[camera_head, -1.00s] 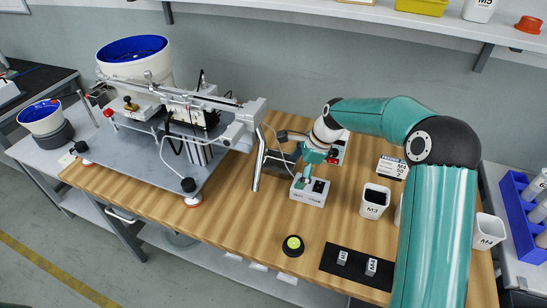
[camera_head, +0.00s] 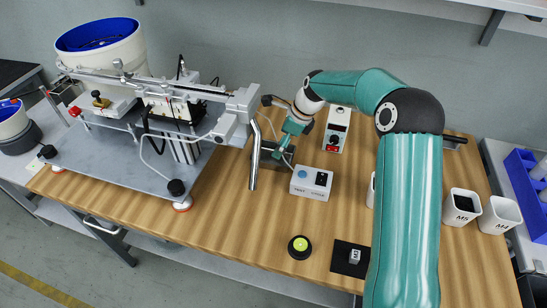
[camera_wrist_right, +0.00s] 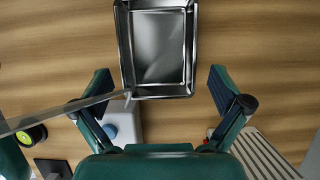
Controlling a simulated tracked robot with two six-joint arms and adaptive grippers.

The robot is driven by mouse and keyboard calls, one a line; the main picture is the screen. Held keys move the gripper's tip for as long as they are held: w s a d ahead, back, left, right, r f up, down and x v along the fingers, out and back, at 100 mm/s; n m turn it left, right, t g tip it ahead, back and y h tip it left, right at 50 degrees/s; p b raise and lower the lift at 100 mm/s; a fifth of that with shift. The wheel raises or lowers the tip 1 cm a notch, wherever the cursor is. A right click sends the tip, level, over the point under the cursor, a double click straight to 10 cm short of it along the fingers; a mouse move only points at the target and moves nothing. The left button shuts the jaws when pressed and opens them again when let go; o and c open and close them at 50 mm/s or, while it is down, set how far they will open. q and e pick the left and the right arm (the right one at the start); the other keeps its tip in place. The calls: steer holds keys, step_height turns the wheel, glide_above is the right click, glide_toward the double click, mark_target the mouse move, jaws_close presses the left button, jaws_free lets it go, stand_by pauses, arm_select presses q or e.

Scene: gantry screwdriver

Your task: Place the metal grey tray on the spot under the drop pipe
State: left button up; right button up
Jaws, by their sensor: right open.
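The metal grey tray (camera_wrist_right: 158,50) lies on the wooden table in the right wrist view, with its far end cut off by the top edge. My right gripper (camera_wrist_right: 163,82) is open, its fingers apart on either side of the tray's near end, and nothing is held. In the head view my right gripper (camera_head: 285,145) is low beside the metal drop pipe (camera_head: 254,155). A dark shape behind the pipe there may be the tray, mostly hidden. The pipe also crosses the lower left of the wrist view (camera_wrist_right: 62,112). My left gripper is not in view.
The feeder machine (camera_head: 120,150) fills the left. A yellow-green button (camera_head: 300,247) is in front. White cups (camera_head: 460,206) stand at right.

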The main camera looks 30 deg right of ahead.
mark_target(270, 158)
steer(key=x, duration=0.5)
steer(key=shift+w+a+f, duration=0.1)
steer(key=shift+a, duration=0.15)
steer(key=shift+w+f, duration=0.1)
steer(key=shift+f, duration=0.2)
steer(key=shift+f, duration=0.25)
steer(key=shift+c, duration=0.2)
steer(key=c, duration=0.9)
